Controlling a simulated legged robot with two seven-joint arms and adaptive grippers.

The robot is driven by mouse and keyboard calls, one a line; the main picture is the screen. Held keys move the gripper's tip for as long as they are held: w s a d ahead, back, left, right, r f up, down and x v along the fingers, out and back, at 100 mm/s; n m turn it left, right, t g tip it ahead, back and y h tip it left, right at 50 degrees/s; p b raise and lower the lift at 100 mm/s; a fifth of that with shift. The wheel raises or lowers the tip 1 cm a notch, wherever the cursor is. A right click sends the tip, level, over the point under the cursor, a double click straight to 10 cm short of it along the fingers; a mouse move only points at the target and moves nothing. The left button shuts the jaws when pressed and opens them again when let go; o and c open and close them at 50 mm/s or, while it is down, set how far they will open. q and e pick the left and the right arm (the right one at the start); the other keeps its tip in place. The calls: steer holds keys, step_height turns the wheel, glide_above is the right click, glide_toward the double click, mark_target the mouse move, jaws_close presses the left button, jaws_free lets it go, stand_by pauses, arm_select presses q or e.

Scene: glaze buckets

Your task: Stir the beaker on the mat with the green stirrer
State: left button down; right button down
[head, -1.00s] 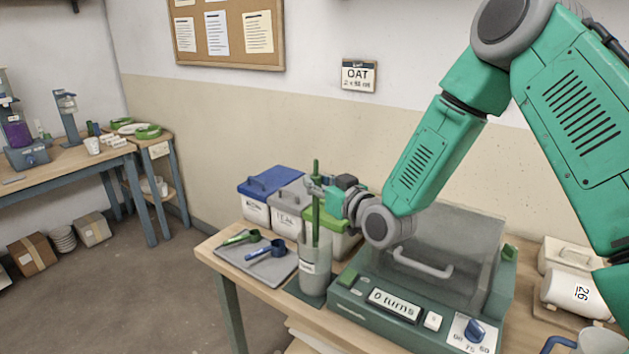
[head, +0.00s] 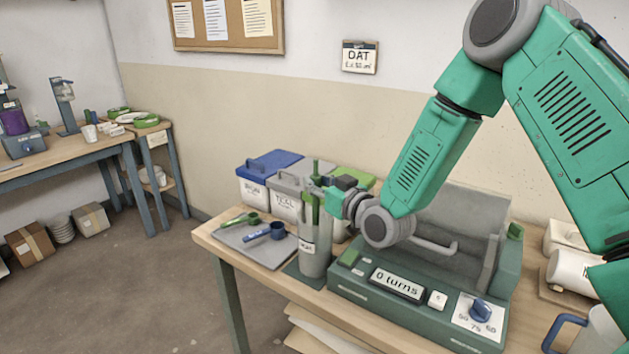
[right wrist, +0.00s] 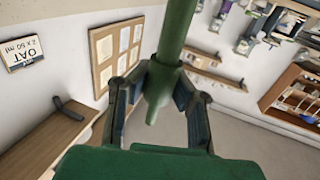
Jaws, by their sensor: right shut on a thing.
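The green stirrer (head: 315,168) stands about upright, with its lower part down in the mouth of the beaker. My right gripper (head: 318,190) is shut on it above the beaker rim. In the right wrist view the stirrer (right wrist: 175,35) sits between the two fingers (right wrist: 160,88). The beaker (head: 314,262) is tall and grey with a white label, upright on the dark mat (head: 291,270). The beaker's inside and the stirrer's lower end are hidden in the head view. My left gripper is not seen.
A green machine (head: 350,283) reading "0 turns" stands close right of the beaker. A grey tray (head: 268,253) with a green scoop (head: 240,219) and a blue scoop (head: 265,231) lies left. Lidded buckets (head: 254,190) stand behind. A white jar (head: 572,272) lies far right.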

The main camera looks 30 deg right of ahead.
steer(key=shift+f+b, duration=0.4)
steer(key=shift+f, duration=0.35)
steer(key=shift+r, duration=0.1)
steer(key=shift+w+a, duration=0.25)
steer(key=shift+a, duration=0.3)
steer(key=shift+s+d, duration=0.25)
steer(key=shift+d, duration=0.35)
steer(key=shift+s+d, duration=0.25)
steer(key=shift+d, duration=0.35)
